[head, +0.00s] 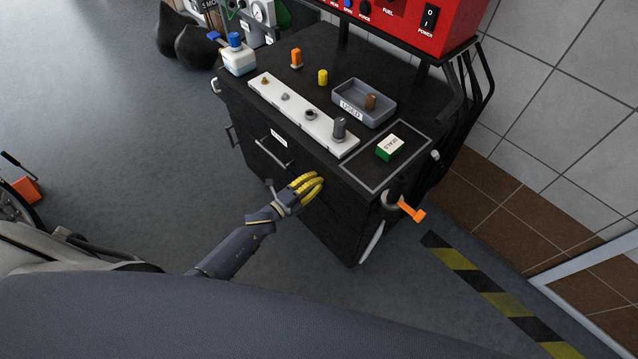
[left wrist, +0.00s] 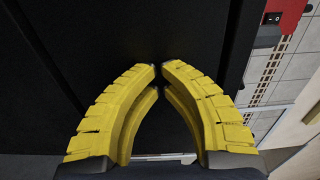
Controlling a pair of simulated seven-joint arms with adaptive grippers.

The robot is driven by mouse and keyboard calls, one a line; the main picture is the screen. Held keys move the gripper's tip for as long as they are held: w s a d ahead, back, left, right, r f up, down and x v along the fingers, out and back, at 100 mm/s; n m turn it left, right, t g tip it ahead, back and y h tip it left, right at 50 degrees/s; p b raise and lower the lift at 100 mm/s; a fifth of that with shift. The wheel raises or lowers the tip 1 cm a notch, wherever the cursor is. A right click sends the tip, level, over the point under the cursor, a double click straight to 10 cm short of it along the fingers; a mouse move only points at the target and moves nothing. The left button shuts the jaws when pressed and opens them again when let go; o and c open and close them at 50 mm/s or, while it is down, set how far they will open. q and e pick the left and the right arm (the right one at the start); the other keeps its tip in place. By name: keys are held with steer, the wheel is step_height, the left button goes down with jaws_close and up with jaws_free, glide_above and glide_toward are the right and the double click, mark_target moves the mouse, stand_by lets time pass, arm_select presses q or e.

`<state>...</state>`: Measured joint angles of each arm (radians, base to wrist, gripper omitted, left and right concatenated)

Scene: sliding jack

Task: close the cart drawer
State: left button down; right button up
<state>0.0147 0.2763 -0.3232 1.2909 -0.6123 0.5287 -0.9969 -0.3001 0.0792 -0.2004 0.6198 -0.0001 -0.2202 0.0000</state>
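The black cart (head: 320,45) stands in the middle of the head view, with its drawer side facing my left arm. A drawer front with a silver bar handle (head: 272,152) and a white label shows below the cart top; I cannot tell how far it is pulled out. My left gripper (head: 312,184), with yellow ribbed fingers, is at this side, right of and below the handle. In the left wrist view its fingertips (left wrist: 160,70) meet in front of a black surface, with nothing seen between them. My right gripper is not in view.
On the cart top are a white strip with small parts (head: 300,112), a grey tray (head: 364,102), a green-and-white box (head: 390,147) and a white bottle (head: 238,58). An orange lever (head: 411,211) sticks out at the cart's right corner. Open floor lies to the left.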

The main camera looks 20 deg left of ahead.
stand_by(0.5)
arm_select(q)
steer(key=v, duration=1.4)
steer(key=s+a+f+n+g+y, duration=0.1)
steer(key=s+a+f+n+y, duration=0.15)
steer(key=a+f+n, duration=0.4)
steer(key=s+a+f+n+g+y, duration=0.1)
steer(key=f+n+g+y, duration=0.2)
steer(key=f, duration=0.7)
steer(key=s+a+f+n+g+y, duration=0.3)
steer(key=s+f+n, duration=0.2)
steer(key=s+f, duration=0.6)
steer(key=s+d+f+n+g, duration=0.2)
steer(key=s+f, duration=0.3)
steer(key=s, duration=0.4)
steer(key=s+d+f+n+g, duration=0.2)
steer(key=s+d+f, duration=0.1)
steer(key=s, duration=0.6)
steer(key=s+d+f+n+g, duration=0.2)
steer(key=s+f, duration=0.4)
steer(key=s, duration=0.3)
steer(key=shift+s+d+f+g+y, duration=0.25)
steer(key=shift+d+f+g+y, duration=0.2)
steer(key=shift+d, duration=0.3)
